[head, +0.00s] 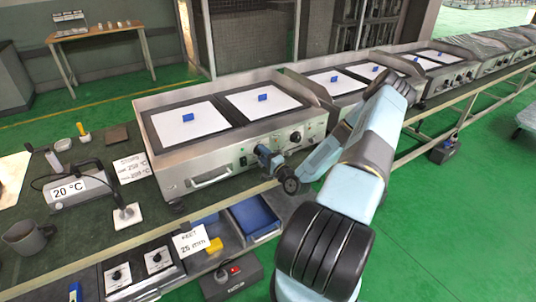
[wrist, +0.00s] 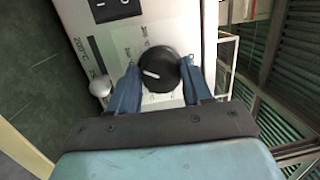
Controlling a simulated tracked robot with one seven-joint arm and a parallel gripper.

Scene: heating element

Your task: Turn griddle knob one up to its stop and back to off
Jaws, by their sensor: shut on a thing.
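The griddle (head: 225,172) is a steel box with two white plates on top, in the middle of the head view. Its front panel also shows in the wrist view (wrist: 73,20). Griddle knob one (wrist: 158,68) is round and black, with a short white mark on its left part. My gripper (wrist: 160,78) has its blue fingers shut on both sides of the knob. In the head view my gripper (head: 268,158) is at the front panel and hides this knob. The knob's scale is partly hidden and too blurred to read.
A second black knob (head: 296,136) is to the right of my gripper. A drip tray handle (head: 211,178) is to the left. Below are a blue bin (head: 256,214) and a small knob box (head: 138,272). A black rocker switch (wrist: 117,8) is above the gripped knob in the wrist view.

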